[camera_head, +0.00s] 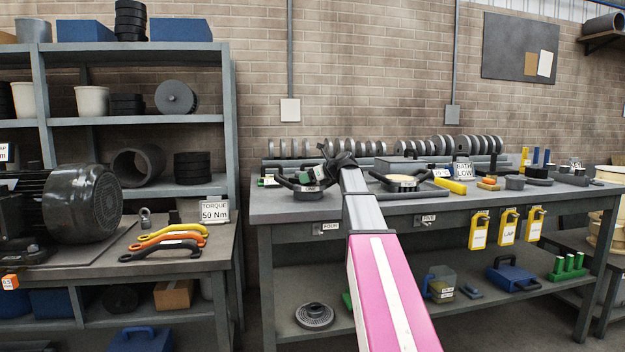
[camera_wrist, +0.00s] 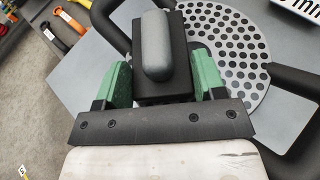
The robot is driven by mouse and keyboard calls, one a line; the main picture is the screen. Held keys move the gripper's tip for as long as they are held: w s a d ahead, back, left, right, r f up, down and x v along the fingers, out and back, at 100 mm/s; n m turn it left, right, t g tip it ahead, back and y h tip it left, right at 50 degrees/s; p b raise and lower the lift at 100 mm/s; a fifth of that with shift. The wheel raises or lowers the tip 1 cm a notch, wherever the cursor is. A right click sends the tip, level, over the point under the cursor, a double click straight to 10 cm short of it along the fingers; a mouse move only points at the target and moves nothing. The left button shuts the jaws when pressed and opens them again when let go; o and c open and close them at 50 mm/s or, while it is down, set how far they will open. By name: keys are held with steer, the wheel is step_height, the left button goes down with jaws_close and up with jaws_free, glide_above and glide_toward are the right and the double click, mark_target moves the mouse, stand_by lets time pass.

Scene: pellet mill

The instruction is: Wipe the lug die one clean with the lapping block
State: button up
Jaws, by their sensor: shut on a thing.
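My gripper (camera_wrist: 158,85) has green fingers. They are shut on a black block with a rounded grey top, the lapping block (camera_wrist: 155,45). A round grey die face (camera_wrist: 236,62) full of dark holes lies under and to the right of the block, with black handles around it. The block hides part of its left side; I cannot tell whether they touch. In the head view my gripper (camera_head: 338,163) is over the left end of the bench, by a die with black handles (camera_head: 303,186). Which die is lug die one is not readable.
A second handled die (camera_head: 403,183) with a cream top sits to the right on the bench (camera_head: 345,208). A yellow block (camera_head: 450,186) and small items stand further right. Several grey discs (camera_head: 440,146) line the back. Coloured wrenches (camera_head: 170,238) lie on the left table.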

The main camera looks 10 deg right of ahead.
steer(key=shift+s+d, duration=0.1)
stand_by(0.3)
steer(key=shift+s+d, duration=1.4)
steer(key=shift+s, duration=0.05)
steer(key=shift+s, duration=0.1)
steer(key=shift+s, duration=1.35)
steer(key=shift+w, duration=0.1)
steer(key=shift+w+a, duration=1.5)
